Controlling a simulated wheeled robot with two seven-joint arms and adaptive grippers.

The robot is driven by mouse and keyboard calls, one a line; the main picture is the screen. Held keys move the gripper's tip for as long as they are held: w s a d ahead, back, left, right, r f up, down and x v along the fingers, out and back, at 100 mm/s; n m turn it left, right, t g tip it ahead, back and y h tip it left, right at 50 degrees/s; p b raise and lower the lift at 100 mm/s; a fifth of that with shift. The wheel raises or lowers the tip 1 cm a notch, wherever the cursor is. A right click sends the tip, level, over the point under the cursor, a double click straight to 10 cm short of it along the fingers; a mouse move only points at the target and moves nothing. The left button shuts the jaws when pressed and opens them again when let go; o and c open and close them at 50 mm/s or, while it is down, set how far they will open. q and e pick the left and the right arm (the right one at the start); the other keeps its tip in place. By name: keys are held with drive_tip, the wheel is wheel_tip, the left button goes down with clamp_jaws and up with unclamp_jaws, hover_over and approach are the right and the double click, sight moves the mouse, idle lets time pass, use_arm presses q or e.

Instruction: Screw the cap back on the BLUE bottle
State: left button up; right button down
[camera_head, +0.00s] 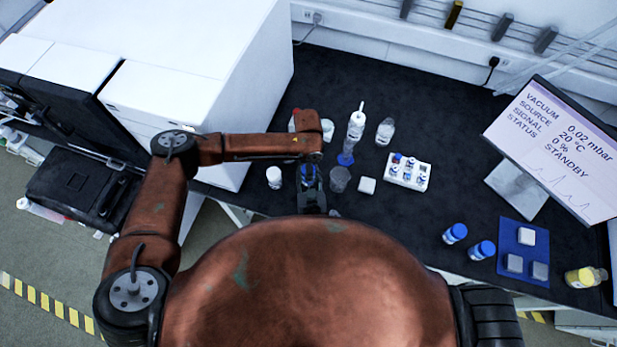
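My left gripper (314,203) is dark and reaches over the front of the black bench, below the end of my brown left arm. Its fingers are small and partly hidden, so I cannot tell if they hold anything. A blue patch (308,175) shows at the gripper; I cannot tell whether it is a bottle, a cap or part of the gripper. Two blue-capped bottles, one at left (455,233) and one at right (482,250), stand at the right front of the bench. I cannot identify a loose blue cap or an open blue bottle with certainty. My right gripper is out of view.
Near the gripper stand a white-capped jar (274,177), a grey cup (340,180), a white wash bottle (356,124) and a clear bottle (385,131). A white vial rack (408,171), blue mat (515,266), yellow bottle (585,277) and monitor (560,150) are farther right.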

use_arm(q)
drive_tip(key=shift+f, duration=0.7)
drive_tip(key=shift+c, duration=0.2)
drive_tip(key=c, duration=1.2)
drive_tip(key=shift+o, duration=0.2)
drive_tip(key=shift+m, duration=1.7)
drive_tip(key=o, duration=1.3)
drive_tip(key=shift+c, duration=0.2)
drive_tip(key=shift+r, duration=0.15)
